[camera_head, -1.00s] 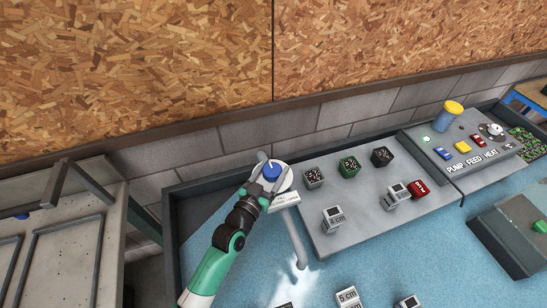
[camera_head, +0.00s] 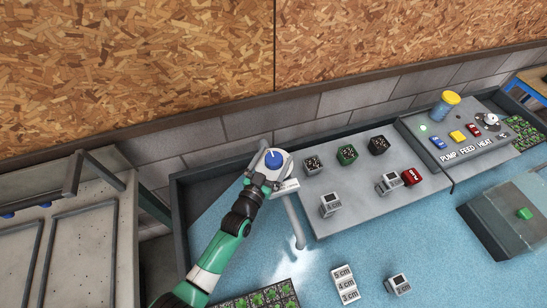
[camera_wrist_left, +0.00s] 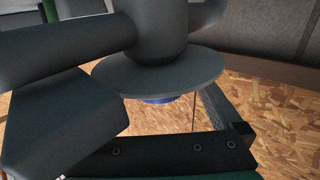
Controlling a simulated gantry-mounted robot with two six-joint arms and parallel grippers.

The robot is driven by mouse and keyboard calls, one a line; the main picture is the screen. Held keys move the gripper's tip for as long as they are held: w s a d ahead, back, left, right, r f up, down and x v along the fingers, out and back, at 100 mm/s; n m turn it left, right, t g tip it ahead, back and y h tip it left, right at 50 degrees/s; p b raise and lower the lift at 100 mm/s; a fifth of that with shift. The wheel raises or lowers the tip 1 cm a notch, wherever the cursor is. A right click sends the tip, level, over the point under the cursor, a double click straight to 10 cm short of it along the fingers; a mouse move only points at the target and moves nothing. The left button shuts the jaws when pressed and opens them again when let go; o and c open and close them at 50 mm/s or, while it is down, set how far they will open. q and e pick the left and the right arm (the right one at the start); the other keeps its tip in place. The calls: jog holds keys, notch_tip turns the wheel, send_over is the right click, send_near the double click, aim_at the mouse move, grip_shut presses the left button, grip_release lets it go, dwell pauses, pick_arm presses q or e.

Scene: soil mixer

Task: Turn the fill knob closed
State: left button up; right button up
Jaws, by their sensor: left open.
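The blue fill knob (camera_head: 273,159) sits on a pale round base on top of a grey pipe fitting at the back left of the blue bench. A white label plate (camera_head: 285,188) is beside it. My left gripper (camera_head: 267,163) is open at the knob, with its fingers around or just beside it; contact cannot be told. In the left wrist view a grey disc and pipe fill the middle, and a sliver of the blue knob (camera_wrist_left: 160,99) shows below the disc. My right gripper is not in view.
A grey spout pipe (camera_head: 295,222) runs down from the fitting. A plant tray (camera_head: 262,297) is at the front.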

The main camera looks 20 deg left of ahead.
pick_arm(q)
jog(key=shift+s, duration=0.3)
jog(key=s+p, duration=0.4)
jog(key=s, duration=0.7)
jog(key=shift+a, duration=0.15)
